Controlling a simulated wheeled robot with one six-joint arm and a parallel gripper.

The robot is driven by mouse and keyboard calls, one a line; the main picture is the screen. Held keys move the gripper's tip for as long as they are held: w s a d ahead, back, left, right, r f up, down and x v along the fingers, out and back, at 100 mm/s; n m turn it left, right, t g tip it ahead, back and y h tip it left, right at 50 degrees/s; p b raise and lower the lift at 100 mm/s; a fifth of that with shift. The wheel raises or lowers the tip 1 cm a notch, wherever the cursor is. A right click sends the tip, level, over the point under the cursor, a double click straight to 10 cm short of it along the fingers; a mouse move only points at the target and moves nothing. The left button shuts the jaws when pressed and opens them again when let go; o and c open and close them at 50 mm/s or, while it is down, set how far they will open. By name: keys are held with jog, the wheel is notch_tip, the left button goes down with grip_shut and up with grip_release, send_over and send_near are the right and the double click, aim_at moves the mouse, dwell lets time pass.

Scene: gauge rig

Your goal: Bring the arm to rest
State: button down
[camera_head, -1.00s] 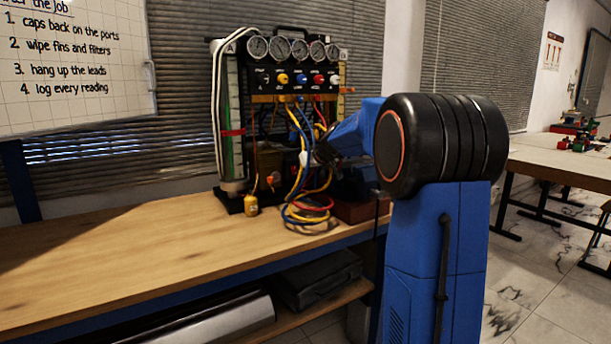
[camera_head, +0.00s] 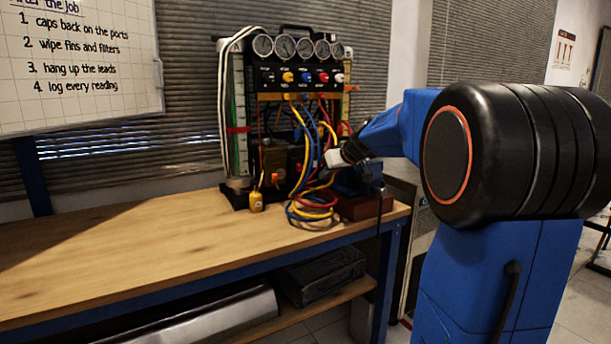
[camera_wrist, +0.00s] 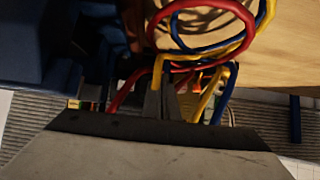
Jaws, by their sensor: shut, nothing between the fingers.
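My blue arm with its black joint stands at the right in the head view. It reaches left to my gripper (camera_head: 338,157), just right of the rig's hanging hoses. In the wrist view my gripper (camera_wrist: 161,102) has its narrow grey fingers together with nothing between them. The hoses (camera_wrist: 213,45) loop close around the fingertips there. I cannot tell whether a finger touches a hose.
The gauge rig (camera_head: 270,76) stands at the back of the wooden bench (camera_head: 130,245). A reddish-brown box (camera_head: 362,207) sits at the bench's right end. The bench's left part is clear.

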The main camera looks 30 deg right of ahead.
jog(key=s+a+f+g+y, duration=0.1)
jog(key=s+a+f+g, duration=0.15)
jog(key=s+a, duration=0.7)
jog(key=s+a+f+g, duration=0.1)
jog(key=s+a+f, duration=0.3)
jog(key=s+a, duration=0.5)
jog(key=s+a+f, duration=0.1)
jog(key=s+f, duration=0.3)
jog(key=s, duration=0.4)
jog(key=s+a+f+g+h, duration=0.1)
jog(key=s+f, duration=0.3)
jog(key=s, duration=0.4)
jog(key=s+a+f+g, duration=0.1)
jog(key=s+f, duration=0.3)
jog(key=s, duration=0.4)
jog(key=shift+f, duration=0.35)
jog(key=shift+g, duration=0.25)
